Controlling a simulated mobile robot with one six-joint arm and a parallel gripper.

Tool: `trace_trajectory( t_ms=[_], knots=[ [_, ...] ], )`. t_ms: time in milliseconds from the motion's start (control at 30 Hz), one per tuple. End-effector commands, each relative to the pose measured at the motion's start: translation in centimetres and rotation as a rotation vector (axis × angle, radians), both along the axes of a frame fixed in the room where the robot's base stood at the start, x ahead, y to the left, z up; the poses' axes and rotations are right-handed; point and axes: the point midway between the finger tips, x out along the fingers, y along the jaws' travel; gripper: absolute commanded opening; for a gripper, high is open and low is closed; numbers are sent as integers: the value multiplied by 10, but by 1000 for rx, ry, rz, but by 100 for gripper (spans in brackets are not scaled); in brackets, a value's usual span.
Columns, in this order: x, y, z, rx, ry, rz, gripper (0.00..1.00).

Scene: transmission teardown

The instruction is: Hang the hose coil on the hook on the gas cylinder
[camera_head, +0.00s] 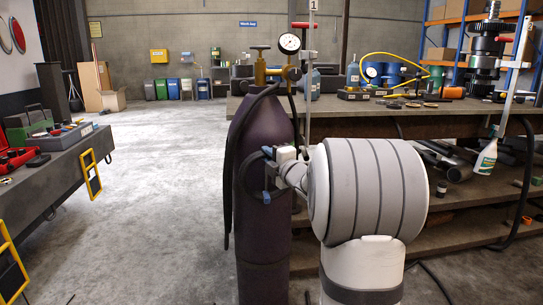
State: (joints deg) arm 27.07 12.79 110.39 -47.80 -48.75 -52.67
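The gas cylinder (264,225) is dark purple and stands upright in front of the workbench, with a brass valve (260,68) and a round gauge (289,43) on top. A black hose (232,160) drapes from near the valve over the cylinder's left shoulder and hangs down its left side. I cannot make out its full coil or whether it rests on the hook; the hook is not clearly visible. My gripper (262,177) is in front of the cylinder's middle, with small dark and blue-grey parts showing. My arm hides part of it, and its finger opening is unclear.
The workbench (400,106) behind carries tools, a yellow hose (385,58) and a gear stack (487,45). A spray bottle (486,155) is on the right. Another bench (60,175) stands at left. The floor (165,190) between is clear.

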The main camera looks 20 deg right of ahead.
Motion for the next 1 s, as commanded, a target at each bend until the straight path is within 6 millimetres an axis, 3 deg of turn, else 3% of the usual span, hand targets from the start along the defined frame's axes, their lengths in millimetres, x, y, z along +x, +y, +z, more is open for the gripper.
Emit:
trace_trajectory(
  t_ms=[33,67,267,500,533,633,1000],
  knots=[
    [-3,-2,-44,13,83,-8,26],
    [-3,-2,-44,12,83,-9,29],
    [-18,-5,-37,9,70,-10,34],
    [-59,-9,-21,4,35,-11,34],
    [-63,-9,-19,2,32,-10,39],
    [-74,-10,-13,0,18,-7,40],
    [-83,-8,5,-3,-3,-1,40]
  ],
)
